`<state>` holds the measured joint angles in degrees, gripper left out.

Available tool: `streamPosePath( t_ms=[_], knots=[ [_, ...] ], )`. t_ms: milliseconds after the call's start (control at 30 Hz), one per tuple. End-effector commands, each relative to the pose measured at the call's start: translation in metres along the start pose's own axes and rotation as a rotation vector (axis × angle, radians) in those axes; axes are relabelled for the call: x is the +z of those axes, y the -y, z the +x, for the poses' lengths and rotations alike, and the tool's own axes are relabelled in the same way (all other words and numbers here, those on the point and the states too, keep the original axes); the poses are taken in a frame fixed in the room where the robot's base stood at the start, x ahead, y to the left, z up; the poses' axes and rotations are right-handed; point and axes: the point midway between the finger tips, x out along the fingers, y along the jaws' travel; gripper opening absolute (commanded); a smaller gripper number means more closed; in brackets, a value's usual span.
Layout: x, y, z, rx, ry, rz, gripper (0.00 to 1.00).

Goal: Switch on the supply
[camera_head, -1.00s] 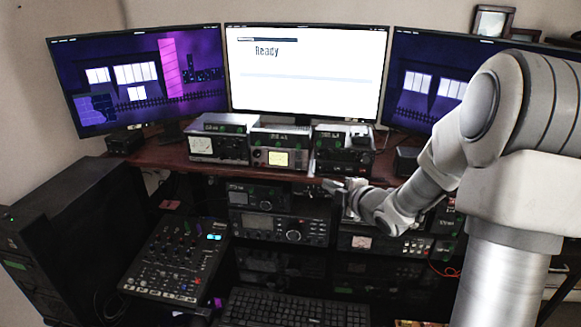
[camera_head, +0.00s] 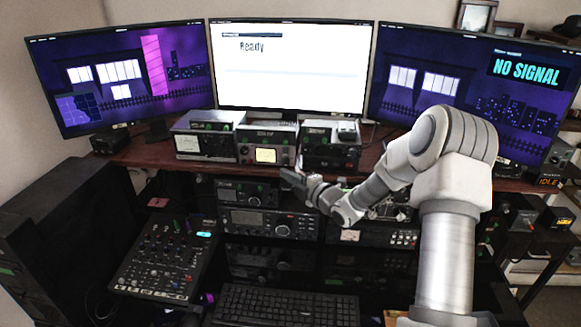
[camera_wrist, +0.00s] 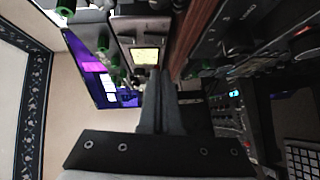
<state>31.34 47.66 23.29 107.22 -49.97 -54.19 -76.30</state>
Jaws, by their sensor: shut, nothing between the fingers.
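No unit can be read as the supply in these frames. A rack unit with a lit meter (camera_head: 350,236) sits below the desk shelf, partly behind my arm. Three small instruments stand on the shelf: a left one with a pale meter (camera_head: 204,144), a middle one with a yellowish screen (camera_head: 265,154), and a dark right one (camera_head: 330,154). My gripper (camera_head: 287,175) is shut and empty, in front of the shelf edge, below and right of the middle instrument. In the wrist view its fingers (camera_wrist: 161,78) are together, pointing towards the yellowish screen (camera_wrist: 146,57). Contact cannot be told.
Radios (camera_head: 268,223) fill the rack under the shelf (camera_head: 150,155). A mixer (camera_head: 165,258) and keyboard (camera_head: 285,305) lie in front. Monitors stand behind; the right one (camera_head: 425,75) reads NO SIGNAL. A small IDLE display (camera_head: 548,182) is at far right.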

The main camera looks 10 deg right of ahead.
Motion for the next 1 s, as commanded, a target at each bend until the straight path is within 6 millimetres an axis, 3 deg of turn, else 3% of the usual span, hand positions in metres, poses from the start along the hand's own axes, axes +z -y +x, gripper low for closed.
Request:
streamPosePath(
  t_ms=[100,300,1000],
  knots=[
    [0.015,-0.001,0.009,-0.001,0.006,0.001,0.0],
    [0.025,0.0,0.019,-0.002,0.005,0.0,0.0],
    [0.031,0.008,0.025,0.025,0.005,-0.028,0.0]
  ],
)
